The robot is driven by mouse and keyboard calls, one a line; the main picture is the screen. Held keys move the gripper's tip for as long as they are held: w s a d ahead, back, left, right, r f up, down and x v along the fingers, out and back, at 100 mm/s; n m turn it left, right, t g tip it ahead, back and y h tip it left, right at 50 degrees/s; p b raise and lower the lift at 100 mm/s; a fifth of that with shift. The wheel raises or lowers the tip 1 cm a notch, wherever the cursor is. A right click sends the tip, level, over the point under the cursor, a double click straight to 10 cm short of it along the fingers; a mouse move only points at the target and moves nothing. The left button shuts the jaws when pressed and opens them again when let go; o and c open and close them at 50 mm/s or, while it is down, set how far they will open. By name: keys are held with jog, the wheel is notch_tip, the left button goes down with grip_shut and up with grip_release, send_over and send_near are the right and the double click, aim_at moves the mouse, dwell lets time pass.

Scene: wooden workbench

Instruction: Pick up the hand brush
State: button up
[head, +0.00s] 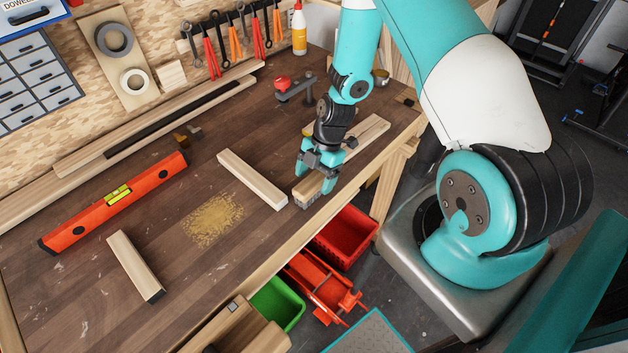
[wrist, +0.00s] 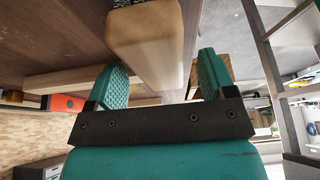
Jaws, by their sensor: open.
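The hand brush (head: 306,194) lies near the front edge of the workbench, with a pale wooden body and dark bristles at its near end. My gripper (head: 315,178) is open over it, with the fingers pointing down on either side of the wooden body and partly hiding it. In the wrist view the rounded wooden end of the brush (wrist: 147,38) extends between the two open teal fingers of my gripper (wrist: 163,82). A gap shows beside the left finger; contact at the right finger cannot be told. A bit of bristle shows at the top.
A pale wood block (head: 252,179) lies left of the brush, near a patch of sawdust (head: 212,221). Another block (head: 135,266) and an orange level (head: 115,201) lie further left. A pale wood piece (head: 368,137) lies behind my gripper. Red bins (head: 345,238) stand below the bench edge.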

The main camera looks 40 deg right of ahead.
jog(key=shift+a+f, duration=0.2)
jog(key=shift+f, duration=0.25)
jog(key=shift+f+b, duration=0.25)
jog(key=shift+b, duration=0.1)
dwell(0.4)
jog(key=c, duration=1)
